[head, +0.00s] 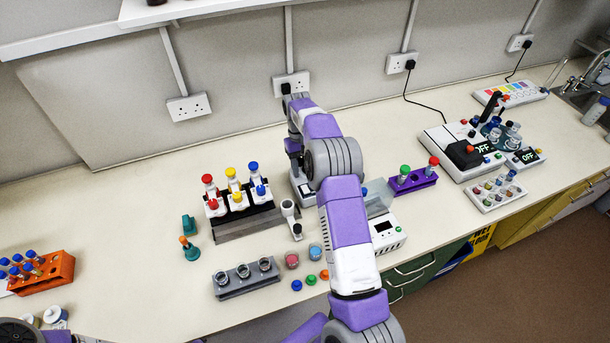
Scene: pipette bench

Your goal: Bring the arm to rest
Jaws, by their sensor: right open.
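My right arm reaches in from the bottom middle and stretches over the bench towards the wall. Its wrist bends down at the far end, and my right gripper (297,170) hangs there, pointing down near a small white device (306,191). The gripper is small and partly hidden by my own arm; it is open, and I see nothing held in it. I cannot tell whether it touches the device. Of my left arm only a part shows at the bottom left corner; its gripper is out of view.
Left of my arm stand a pipette rack (248,222), a grey vial rack (247,279) and an orange tube rack (45,274). Right of it are a white device (386,236), a purple rack (414,183) and a white machine (455,152). The bench's left middle (120,220) is clear.

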